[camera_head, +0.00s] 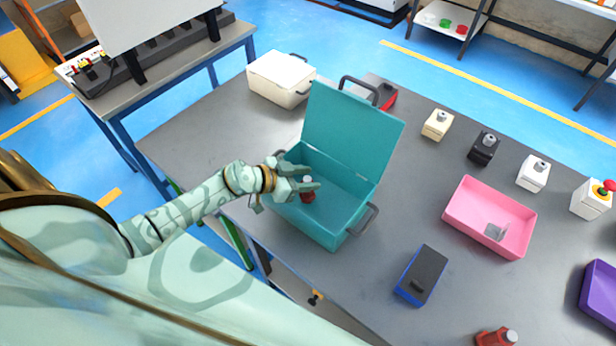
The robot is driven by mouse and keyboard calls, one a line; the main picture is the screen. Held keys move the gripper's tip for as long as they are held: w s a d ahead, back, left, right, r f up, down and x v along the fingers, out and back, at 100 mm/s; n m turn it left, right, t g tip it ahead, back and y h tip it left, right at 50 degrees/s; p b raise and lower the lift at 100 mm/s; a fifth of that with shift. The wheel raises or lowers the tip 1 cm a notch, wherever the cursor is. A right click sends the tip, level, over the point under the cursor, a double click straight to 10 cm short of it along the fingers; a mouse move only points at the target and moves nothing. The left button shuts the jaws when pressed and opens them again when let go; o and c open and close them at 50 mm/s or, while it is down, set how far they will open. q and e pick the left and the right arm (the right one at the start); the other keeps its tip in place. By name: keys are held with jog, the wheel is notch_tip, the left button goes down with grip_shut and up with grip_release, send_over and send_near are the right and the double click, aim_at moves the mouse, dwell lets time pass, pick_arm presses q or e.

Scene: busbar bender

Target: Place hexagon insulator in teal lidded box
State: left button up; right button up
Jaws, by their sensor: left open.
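The teal lidded box (328,232) stands on the grey table with its lid (352,135) raised at the back. A small dark red insulator (309,197) with a grey top is in the box's opening, right at my left gripper's fingertips. My left gripper (312,186) reaches in over the box's left wall and is open. The fingers partly cover the red insulator; whether they touch it, or whether it rests on the box floor, I cannot tell. Its hexagon shape is too small to make out. My right gripper is not in view.
A white lidded box (281,83) stands behind left. Right of the teal box are a pink tray (462,208) with a grey piece, a blue-black box (421,275), a purple bin (601,290) and several insulators, including another red one (494,339). Another red object (389,98) is behind the lid.

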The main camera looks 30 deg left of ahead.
pick_arm(q)
jog(key=p+v, duration=0.2)
jog(key=v, duration=0.9)
jog(key=shift+r, duration=0.1)
jog(key=shift+s, duration=0.1)
